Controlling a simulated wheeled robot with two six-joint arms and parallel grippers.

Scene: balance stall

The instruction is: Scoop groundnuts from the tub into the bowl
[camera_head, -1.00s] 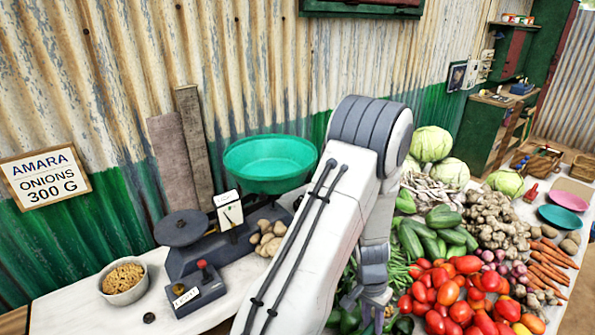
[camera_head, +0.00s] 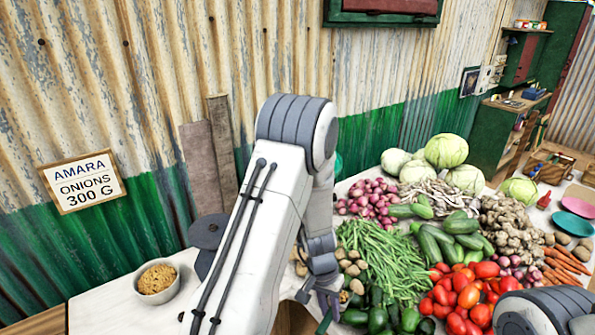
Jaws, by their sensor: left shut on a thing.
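A small whitish bowl-shaped container (camera_head: 157,282) full of light brown grains, which look like groundnuts, stands on the white table at the left. I cannot tell whether it is the tub or the bowl. My left arm crosses the middle of the view. Its gripper (camera_head: 325,302) points down at the front, left of the green peppers, well to the right of the container. It is shut on a thin green thing (camera_head: 325,320), mostly hidden, which I cannot identify. My right gripper is out of view; only part of my right arm shows at the lower right.
My left arm hides most of the scale; its dark round plate (camera_head: 207,231) shows at the left. Green beans (camera_head: 380,255), peppers (camera_head: 382,318), tomatoes (camera_head: 462,295), cucumbers (camera_head: 455,237) and cabbages (camera_head: 446,150) crowd the right. A sign (camera_head: 83,181) leans at the wall. Bare tabletop (camera_head: 115,305) surrounds the container.

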